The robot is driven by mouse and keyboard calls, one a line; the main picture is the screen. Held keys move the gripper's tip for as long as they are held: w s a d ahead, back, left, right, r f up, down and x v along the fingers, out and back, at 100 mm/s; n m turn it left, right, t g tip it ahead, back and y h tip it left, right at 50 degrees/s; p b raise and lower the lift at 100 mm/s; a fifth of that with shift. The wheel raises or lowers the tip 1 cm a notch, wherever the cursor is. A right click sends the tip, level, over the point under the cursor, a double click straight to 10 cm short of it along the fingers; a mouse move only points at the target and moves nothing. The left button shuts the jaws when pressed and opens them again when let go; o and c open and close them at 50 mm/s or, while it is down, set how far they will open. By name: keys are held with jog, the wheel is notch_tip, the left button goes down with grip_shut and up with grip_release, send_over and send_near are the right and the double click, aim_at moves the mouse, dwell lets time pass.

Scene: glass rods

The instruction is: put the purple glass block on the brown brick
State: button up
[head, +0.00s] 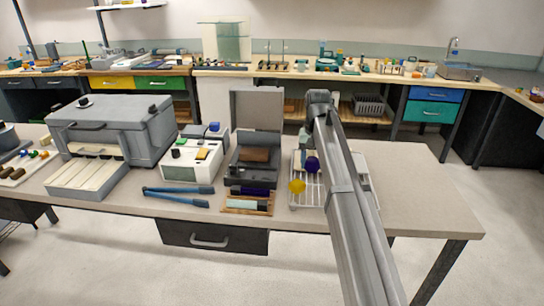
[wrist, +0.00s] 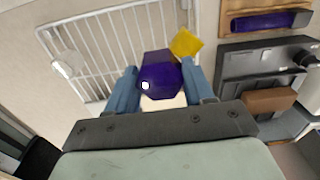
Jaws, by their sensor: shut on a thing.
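My gripper (wrist: 163,90) is shut on the purple glass block (wrist: 158,68), which sits between its blue fingers above a white wire rack. In the head view the purple block (head: 312,164) shows beside my arm, over the rack. The brown brick (head: 256,155) lies in an open dark grey case, left of my gripper in the head view. It also shows at the right in the wrist view (wrist: 268,100), apart from my gripper. My arm hides part of the gripper in the head view.
A yellow block (head: 296,186) is at the white rack (head: 304,205). The dark case (head: 236,180) has a raised lid (head: 257,108). In front is a wooden tray (head: 231,210) with a dark purple rod (head: 250,191). Blue-handled pliers (head: 180,197) lie to the left. The table's right end is clear.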

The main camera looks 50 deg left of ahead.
jog(key=s+a+r+n, duration=0.1)
jog(key=s+a+r, duration=0.15)
jog(key=a, duration=0.65)
jog(key=s+a+r+n, duration=0.1)
jog(key=s+a, duration=0.3)
jog(key=a, duration=0.5)
jog(key=r+m, duration=0.1)
jog(key=m, duration=0.1)
send_over(254, 151)
notch_tip(254, 151, down, 8)
jog(key=shift+s+f, duration=0.1)
jog(key=shift+f, duration=0.15)
jog(key=shift+f, duration=0.15)
jog(key=o, duration=1.1)
jog(key=shift+o, duration=0.2)
notch_tip(254, 151, up, 12)
